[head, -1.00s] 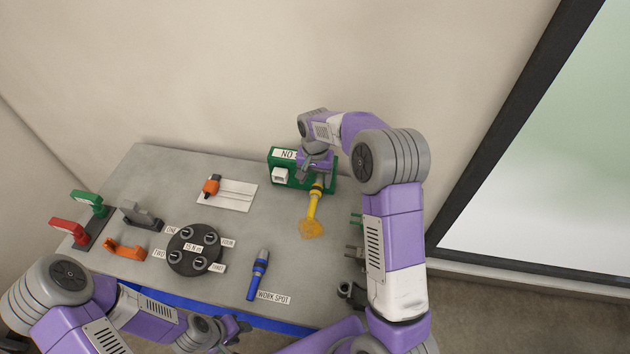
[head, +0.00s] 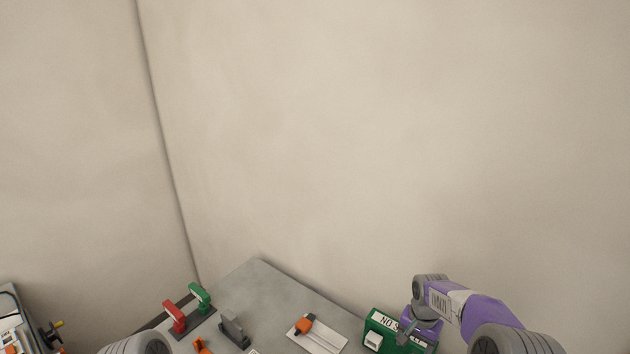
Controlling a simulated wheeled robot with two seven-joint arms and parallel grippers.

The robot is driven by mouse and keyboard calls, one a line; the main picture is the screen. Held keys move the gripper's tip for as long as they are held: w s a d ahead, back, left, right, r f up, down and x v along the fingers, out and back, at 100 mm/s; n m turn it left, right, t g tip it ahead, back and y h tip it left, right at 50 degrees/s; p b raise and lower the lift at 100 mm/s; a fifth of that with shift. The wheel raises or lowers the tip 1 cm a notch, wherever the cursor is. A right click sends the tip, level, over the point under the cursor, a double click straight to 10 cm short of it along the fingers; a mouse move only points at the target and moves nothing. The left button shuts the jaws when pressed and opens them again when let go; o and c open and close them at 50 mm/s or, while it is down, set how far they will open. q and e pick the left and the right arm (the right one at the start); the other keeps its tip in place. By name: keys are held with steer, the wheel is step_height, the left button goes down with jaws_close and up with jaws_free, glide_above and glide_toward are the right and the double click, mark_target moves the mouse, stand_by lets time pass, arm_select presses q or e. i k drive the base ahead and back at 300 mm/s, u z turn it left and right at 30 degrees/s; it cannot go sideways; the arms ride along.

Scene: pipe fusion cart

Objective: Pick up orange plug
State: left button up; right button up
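An orange plug-like piece (head: 305,324) with a dark end lies on a white plate (head: 328,340) on the grey table. Part of another orange piece (head: 201,345) shows at the bottom edge of the head view, cut off. My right gripper (head: 405,338) is in front of the green box, to the right of the white plate and apart from the orange plug-like piece. Its fingers are too small and partly hidden to tell their opening. Only a link of my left arm shows at the bottom edge; the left gripper is out of view.
The green box (head: 378,329) with a white label stands at the table's right. A red holder (head: 174,316), a green holder (head: 199,297) and a grey bracket (head: 234,328) stand at the left. The table's back (head: 262,281) is clear, with walls behind. Other equipment (head: 12,325) shows far left.

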mark_target(304, 326)
steer(key=k, duration=1)
